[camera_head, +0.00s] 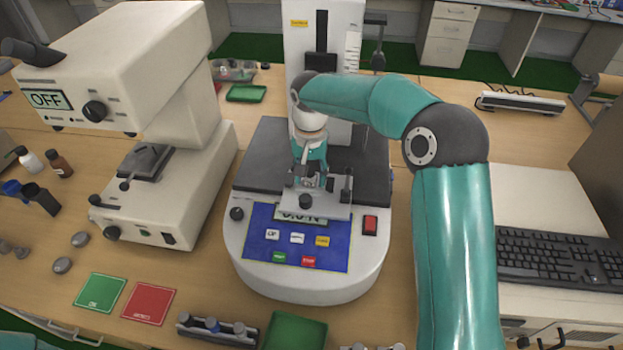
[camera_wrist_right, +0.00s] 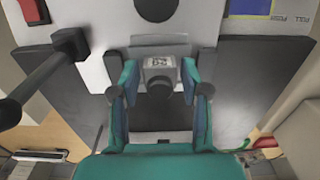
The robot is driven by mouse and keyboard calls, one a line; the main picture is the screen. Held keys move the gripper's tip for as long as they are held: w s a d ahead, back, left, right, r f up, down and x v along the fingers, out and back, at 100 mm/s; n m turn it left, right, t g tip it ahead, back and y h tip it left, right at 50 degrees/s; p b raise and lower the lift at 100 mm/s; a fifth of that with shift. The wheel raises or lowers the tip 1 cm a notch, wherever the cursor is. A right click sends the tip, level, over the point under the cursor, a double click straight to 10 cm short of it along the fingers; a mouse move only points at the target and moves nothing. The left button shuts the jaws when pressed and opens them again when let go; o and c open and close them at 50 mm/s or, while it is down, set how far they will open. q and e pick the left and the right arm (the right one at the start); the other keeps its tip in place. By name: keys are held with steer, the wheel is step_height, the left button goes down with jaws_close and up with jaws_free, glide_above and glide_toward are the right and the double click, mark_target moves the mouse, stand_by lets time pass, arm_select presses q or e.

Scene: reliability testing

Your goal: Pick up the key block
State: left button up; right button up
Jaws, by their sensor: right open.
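A small grey block with a printed label on its face (camera_wrist_right: 159,65) sits at the tester's fixture in the right wrist view; I take it to be the key block. A dark round knob (camera_wrist_right: 160,88) is just in front of it. My right gripper (camera_wrist_right: 160,78) is open, with one teal finger on each side of the block and a gap at both sides. In the head view my right gripper (camera_head: 311,178) points down over the test machine's plate (camera_head: 325,207), and its fingers largely hide the block.
The test machine (camera_head: 310,283) has a blue control panel (camera_head: 297,246) and a red switch (camera_head: 370,223). A dark clamp handle (camera_wrist_right: 70,45) stands close beside my right gripper. A white instrument (camera_head: 150,60) stands left; a keyboard (camera_head: 560,258) lies right. Green and red mats (camera_head: 148,303) lie in front.

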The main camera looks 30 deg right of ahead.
steer(key=shift+f, duration=0.15)
steer(key=shift+c, duration=0.4)
jaws_close()
